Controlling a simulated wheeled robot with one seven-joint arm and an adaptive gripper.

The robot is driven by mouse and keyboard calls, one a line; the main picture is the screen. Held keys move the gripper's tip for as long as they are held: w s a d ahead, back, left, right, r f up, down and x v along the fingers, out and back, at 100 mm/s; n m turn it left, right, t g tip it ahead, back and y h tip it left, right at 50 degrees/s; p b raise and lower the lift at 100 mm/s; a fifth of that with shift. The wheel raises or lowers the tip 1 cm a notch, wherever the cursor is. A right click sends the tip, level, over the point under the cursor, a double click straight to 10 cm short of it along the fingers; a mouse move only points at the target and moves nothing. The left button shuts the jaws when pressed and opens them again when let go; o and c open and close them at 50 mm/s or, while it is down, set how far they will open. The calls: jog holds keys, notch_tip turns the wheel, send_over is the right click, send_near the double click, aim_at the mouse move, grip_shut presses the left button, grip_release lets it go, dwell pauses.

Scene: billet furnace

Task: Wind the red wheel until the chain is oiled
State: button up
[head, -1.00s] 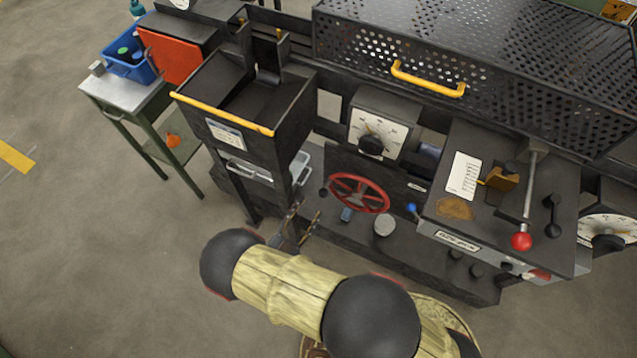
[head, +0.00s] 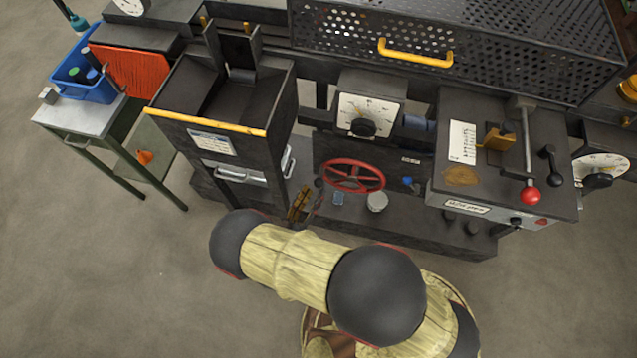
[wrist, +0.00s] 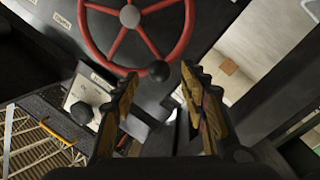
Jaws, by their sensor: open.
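The red wheel (head: 353,176) is a spoked handwheel on the dark front panel of the machine. In the wrist view the wheel (wrist: 136,28) is at the top, with its grey hub showing and a black ball knob (wrist: 159,71) at its lower rim. My gripper (wrist: 157,85) is open, and the knob shows in the gap between its two fingertips. I cannot tell whether a finger touches the knob. In the head view my gripper (head: 305,204) is just left of the wheel, partly hidden by my arm. No chain can be made out.
A dial box (head: 368,105) sits above the wheel, and a blue-tipped lever (head: 407,181) is to its right. A hopper with a yellow edge (head: 205,121) stands left. A small pot (head: 377,202) is below the wheel. Open floor lies at left.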

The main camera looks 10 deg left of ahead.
aim_at(319, 183)
jog(key=shift+b+x, duration=0.4)
jog(key=shift+x, duration=2)
jog(key=shift+c, duration=1.3)
grip_shut()
